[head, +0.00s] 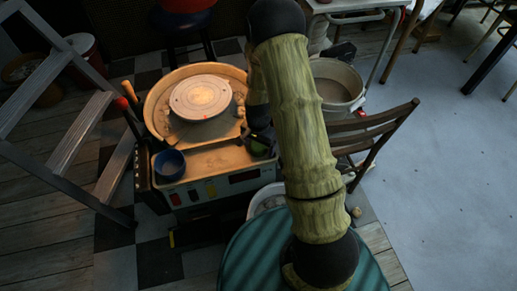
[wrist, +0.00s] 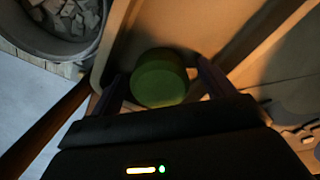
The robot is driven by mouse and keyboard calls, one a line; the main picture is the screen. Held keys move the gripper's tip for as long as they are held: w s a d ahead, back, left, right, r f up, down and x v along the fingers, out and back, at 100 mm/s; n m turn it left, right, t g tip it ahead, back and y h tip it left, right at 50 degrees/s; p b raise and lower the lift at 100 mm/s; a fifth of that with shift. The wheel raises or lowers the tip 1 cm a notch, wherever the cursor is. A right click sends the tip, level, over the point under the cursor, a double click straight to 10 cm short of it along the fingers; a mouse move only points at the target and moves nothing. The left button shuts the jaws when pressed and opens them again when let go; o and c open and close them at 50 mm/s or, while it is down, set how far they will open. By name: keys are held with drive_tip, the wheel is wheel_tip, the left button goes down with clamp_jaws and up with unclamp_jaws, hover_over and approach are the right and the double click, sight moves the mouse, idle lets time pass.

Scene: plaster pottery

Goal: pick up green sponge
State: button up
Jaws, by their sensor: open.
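The green sponge (wrist: 160,78) is a round, thick green piece in the middle of the wrist view. My gripper (wrist: 163,82) is open, with one dark finger on each side of the sponge. Whether either finger touches it I cannot tell. In the head view a bit of green, the sponge (head: 258,147), shows at the right end of the pottery wheel's front ledge, largely hidden by my dark gripper and arm.
The pottery wheel (head: 200,97) sits in a round basin left of my arm. A blue bowl (head: 170,164) stands on the ledge's left part. A bucket (head: 335,84) and a wooden chair (head: 378,135) stand to the right. A ladder (head: 75,140) is at left.

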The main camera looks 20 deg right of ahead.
idle(0.4)
drive_tip(key=c, duration=1.1)
drive_tip(key=shift+o, duration=0.2)
drive_tip(key=shift+r, duration=0.1)
wheel_tip(320, 180, up, 10)
drive_tip(key=p, duration=0.4)
drive_tip(key=shift+o, duration=1.1)
drive_tip(key=shift+c, duration=0.7)
